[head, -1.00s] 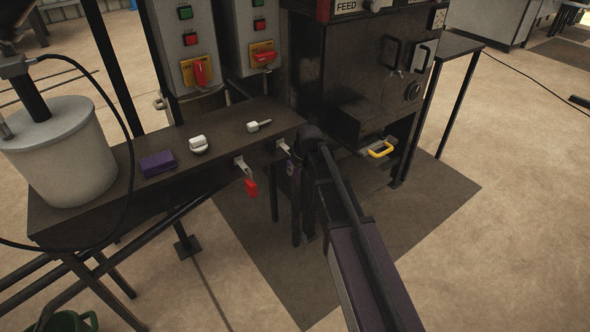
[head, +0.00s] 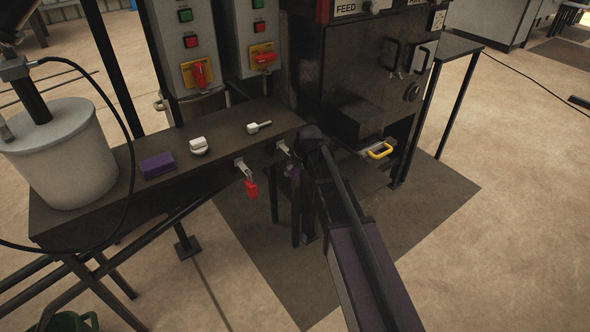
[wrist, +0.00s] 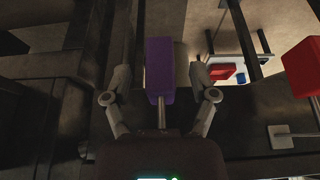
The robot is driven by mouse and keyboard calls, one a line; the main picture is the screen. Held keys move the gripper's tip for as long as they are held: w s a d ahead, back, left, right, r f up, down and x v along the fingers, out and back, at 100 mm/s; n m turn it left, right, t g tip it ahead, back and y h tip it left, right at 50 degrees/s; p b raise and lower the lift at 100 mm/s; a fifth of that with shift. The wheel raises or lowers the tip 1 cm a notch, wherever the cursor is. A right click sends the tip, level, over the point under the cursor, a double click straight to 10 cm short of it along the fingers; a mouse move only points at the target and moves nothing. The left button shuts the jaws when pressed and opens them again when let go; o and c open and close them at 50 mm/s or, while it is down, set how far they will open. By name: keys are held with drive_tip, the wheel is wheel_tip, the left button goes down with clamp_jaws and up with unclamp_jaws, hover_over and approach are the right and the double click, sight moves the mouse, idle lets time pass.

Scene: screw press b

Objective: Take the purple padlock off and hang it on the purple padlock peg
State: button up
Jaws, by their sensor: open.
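The purple padlock (wrist: 160,70) shows in the middle of the wrist view, its body at the top and its metal shackle below. In the head view it is mostly hidden by my gripper at the right-hand peg (head: 283,147) on the bench's front edge. My gripper (wrist: 160,76) is open, with one finger on each side of the padlock body. Gaps show between the fingers and the body. Whether the shackle is still around the peg is hard to see. I cannot tell which peg is the purple padlock's own.
A red padlock (head: 251,188) hangs from the neighbouring peg; it is at the right of the wrist view (wrist: 303,68). On the bench (head: 225,125) lie a purple block (head: 157,164) and two pale items. A yellow handle (head: 381,150) is on the dark machine at right.

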drive_tip(key=shift+r, duration=0.45)
drive_tip(key=s+d, duration=0.5)
drive_tip(key=s, duration=0.3)
drive_tip(key=shift+s+d, duration=0.2)
drive_tip(key=shift+d, duration=0.15)
idle(1.3)
